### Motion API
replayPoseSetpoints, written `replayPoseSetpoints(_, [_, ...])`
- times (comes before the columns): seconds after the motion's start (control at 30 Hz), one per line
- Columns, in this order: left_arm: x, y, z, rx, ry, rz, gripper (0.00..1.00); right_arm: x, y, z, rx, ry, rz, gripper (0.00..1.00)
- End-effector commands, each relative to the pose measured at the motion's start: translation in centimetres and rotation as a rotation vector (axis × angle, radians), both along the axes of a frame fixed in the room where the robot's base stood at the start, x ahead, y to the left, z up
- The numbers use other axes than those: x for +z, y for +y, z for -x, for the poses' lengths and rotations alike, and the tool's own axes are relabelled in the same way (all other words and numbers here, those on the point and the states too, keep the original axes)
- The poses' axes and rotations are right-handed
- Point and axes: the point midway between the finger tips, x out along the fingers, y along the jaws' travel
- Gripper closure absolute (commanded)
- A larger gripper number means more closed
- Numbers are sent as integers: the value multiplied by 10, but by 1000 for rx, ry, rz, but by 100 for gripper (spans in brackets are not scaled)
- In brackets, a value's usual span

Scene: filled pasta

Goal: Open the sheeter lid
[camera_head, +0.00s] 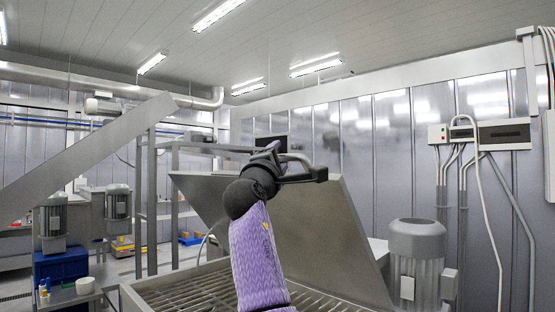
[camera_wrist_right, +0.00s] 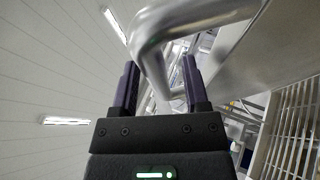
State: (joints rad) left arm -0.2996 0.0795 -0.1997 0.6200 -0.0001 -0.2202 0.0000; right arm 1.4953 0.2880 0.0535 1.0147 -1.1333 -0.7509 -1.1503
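The sheeter lid (camera_head: 335,240) is a broad grey metal panel that stands raised and tilted above the grated opening of the machine in the head view. Its bar handle (camera_head: 297,158) is at the lid's upper edge, partly hidden by my gripper. My right gripper (camera_head: 306,174) is at this handle. In the right wrist view, the shiny bent handle (camera_wrist_right: 155,60) runs between the two parted fingers (camera_wrist_right: 160,85), and a gap shows beside the bar. The lid's panel (camera_wrist_right: 275,50) fills the upper right there. My left gripper is out of view.
The metal grate (camera_head: 190,292) lies below the lid; it also shows in the right wrist view (camera_wrist_right: 290,135). A grey motor (camera_head: 416,250) stands right of the lid. A sloping metal beam (camera_head: 85,155) crosses the left. A blue crate (camera_head: 62,266) stands lower left.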

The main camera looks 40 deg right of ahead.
Motion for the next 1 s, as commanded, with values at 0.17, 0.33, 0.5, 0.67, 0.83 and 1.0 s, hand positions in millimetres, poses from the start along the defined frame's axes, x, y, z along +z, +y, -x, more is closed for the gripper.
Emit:
replayPoseSetpoints(0.17, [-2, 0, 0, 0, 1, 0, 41, -1, 1, 1, 0, -1, 0, 42])
replayPoseSetpoints(0.33, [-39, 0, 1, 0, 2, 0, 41, -23, 27, 14, 4, -6, 1, 42])
replayPoseSetpoints(0.5, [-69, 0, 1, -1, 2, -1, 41, -39, 60, 34, 4, -4, 1, 42])
replayPoseSetpoints(0.67, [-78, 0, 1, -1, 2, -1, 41, -42, 77, 43, 2, -2, 0, 42])
replayPoseSetpoints(0.83, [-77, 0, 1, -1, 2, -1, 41, -40, 80, 45, 1, 0, 0, 42])
replayPoseSetpoints(1.0, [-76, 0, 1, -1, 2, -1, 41, -40, 79, 45, 0, 0, 0, 42])
